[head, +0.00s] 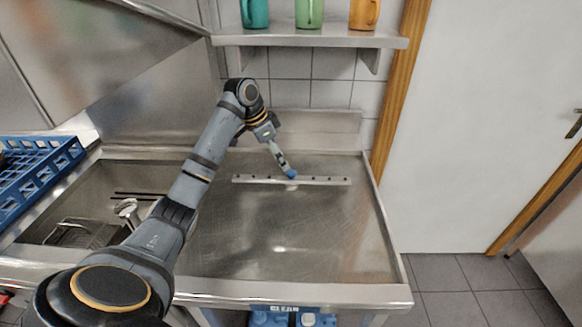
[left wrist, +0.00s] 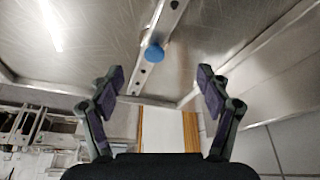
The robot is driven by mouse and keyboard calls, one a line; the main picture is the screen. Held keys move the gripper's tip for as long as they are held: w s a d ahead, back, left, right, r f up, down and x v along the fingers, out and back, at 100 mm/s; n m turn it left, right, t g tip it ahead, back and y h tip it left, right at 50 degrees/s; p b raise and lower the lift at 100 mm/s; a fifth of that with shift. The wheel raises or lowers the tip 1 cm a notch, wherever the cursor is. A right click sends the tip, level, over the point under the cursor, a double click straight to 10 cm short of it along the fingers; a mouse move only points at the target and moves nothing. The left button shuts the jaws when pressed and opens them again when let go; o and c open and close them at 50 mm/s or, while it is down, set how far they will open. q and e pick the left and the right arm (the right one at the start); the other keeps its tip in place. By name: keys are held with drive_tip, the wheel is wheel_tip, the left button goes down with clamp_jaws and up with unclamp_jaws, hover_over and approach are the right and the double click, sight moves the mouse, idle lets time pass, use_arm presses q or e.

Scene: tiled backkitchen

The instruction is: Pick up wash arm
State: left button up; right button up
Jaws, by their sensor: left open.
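The wash arm (head: 325,181) is a long, thin metal bar with a row of small dark holes and a blue hub near its middle. It lies crosswise at the back of the steel counter basin. In the left wrist view the wash arm (left wrist: 143,78) runs up between my fingers, its blue hub (left wrist: 154,52) just beyond the fingertips. My left gripper (head: 284,162) reaches down close to the hub and partly covers the bar's middle. My right gripper is out of view.
A blue crate (head: 40,172) stands at the left. A shelf (head: 310,40) with teal, green and orange mugs (head: 363,14) hangs above the back wall. A sink with a wire basket (head: 80,233) is at the left. The basin's front right is clear.

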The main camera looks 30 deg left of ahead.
sight(288, 173)
use_arm(q)
drive_tip(key=shift+s+d+f, duration=0.25)
drive_tip(key=shift+d+f, duration=0.15)
drive_tip(key=shift+d, duration=0.1)
drive_tip(key=x, duration=0.3)
drive_tip(key=shift+w+a+f+p, duration=0.1)
drive_tip(key=shift+w+a+p, duration=0.05)
drive_tip(key=shift+p, duration=0.15)
drive_tip(key=shift+w+f, duration=0.25)
drive_tip(key=shift+f, duration=0.2)
drive_tip(key=shift+d+f, duration=0.3)
drive_tip(key=p+x, duration=0.1)
drive_tip(key=x, duration=0.3)
drive_tip(key=shift+f, duration=0.2)
drive_tip(key=shift+r, duration=0.1)
drive_tip(key=shift+c, duration=1.3)
drive_tip(key=c, duration=1.2)
drive_tip(key=shift+c, duration=0.3)
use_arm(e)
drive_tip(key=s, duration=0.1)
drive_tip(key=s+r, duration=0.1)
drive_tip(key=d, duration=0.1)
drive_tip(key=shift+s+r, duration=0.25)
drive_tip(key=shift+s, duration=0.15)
